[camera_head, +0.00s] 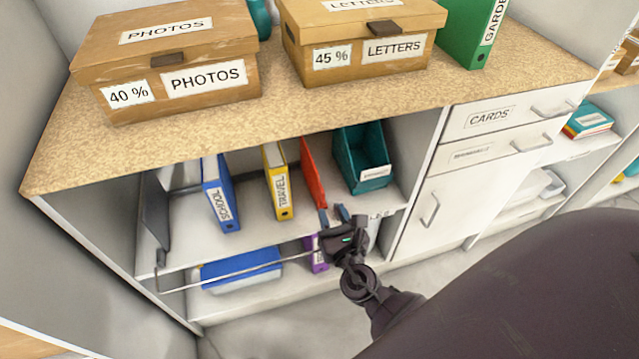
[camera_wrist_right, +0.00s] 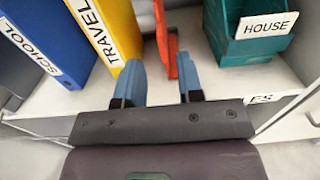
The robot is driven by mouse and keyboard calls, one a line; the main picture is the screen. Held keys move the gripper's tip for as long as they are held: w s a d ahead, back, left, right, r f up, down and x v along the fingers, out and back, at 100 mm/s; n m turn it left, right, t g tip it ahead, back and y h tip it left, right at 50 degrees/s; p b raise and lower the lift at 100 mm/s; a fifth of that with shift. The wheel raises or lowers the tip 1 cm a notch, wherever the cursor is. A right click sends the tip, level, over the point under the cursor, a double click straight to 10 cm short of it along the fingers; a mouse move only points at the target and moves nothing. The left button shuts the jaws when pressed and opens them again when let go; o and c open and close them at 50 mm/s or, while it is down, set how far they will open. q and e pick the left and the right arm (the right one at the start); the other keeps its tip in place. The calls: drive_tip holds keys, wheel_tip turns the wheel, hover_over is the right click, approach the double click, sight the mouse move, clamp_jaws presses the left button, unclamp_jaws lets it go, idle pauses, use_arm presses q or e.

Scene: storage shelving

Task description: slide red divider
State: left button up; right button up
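The red divider (camera_head: 312,172) stands upright on the shelf between the yellow TRAVEL binder (camera_head: 277,182) and the teal HOUSE bin (camera_head: 364,158). My right gripper (camera_head: 333,212) is at the shelf's front edge, just in front of the divider. In the right wrist view its two blue fingers are apart, and the front end of the red divider (camera_wrist_right: 172,58) shows between the fingertips of the gripper (camera_wrist_right: 159,64), closer to the right finger. Contact cannot be told. My left gripper is not in view.
A blue SCHOOL binder (camera_head: 219,194) stands left of the yellow one. A blue-lidded box (camera_head: 242,268) and a purple binder (camera_head: 317,254) are on the shelf below. A PHOTOS box (camera_head: 165,62) and a LETTERS box (camera_head: 358,45) sit on the countertop. A wire rail (camera_head: 225,277) runs at the front left.

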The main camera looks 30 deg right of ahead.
sight(319, 183)
drive_tip(key=x, duration=0.9)
drive_tip(key=shift+w, duration=0.25)
clamp_jaws()
